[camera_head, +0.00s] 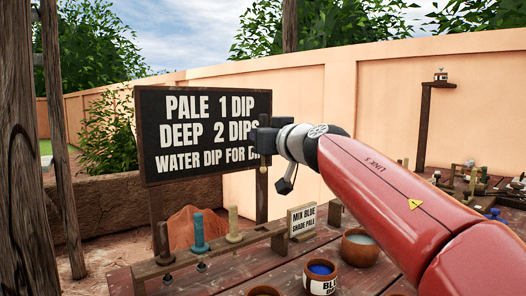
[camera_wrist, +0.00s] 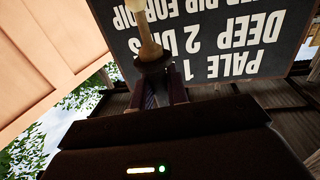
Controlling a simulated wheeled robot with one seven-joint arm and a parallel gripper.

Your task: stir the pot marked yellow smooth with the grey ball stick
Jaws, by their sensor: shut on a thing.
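My gripper (camera_head: 264,150) is raised in front of the black sign, above the stick rack. It is shut on a pale stick (camera_wrist: 150,48), with a dark collar near the fingers in the wrist view. The stick's lower end is not clear, so I cannot tell whether it is the grey ball stick. The pot marked blue (camera_head: 321,279) stands on the table with dark blue liquid. A brown pot (camera_head: 263,291) is cut off at the bottom edge, its label out of view. Another brown pot (camera_head: 360,248) holds pale liquid. No yellow mark shows.
A wooden rack (camera_head: 180,264) holds brown, teal and beige-handled sticks. The black sign (camera_head: 203,130) stands behind my gripper. A small "mix blue, shade pale" sign (camera_head: 302,220) stands on the table. More small items (camera_head: 470,178) stand at the right, partly behind my arm.

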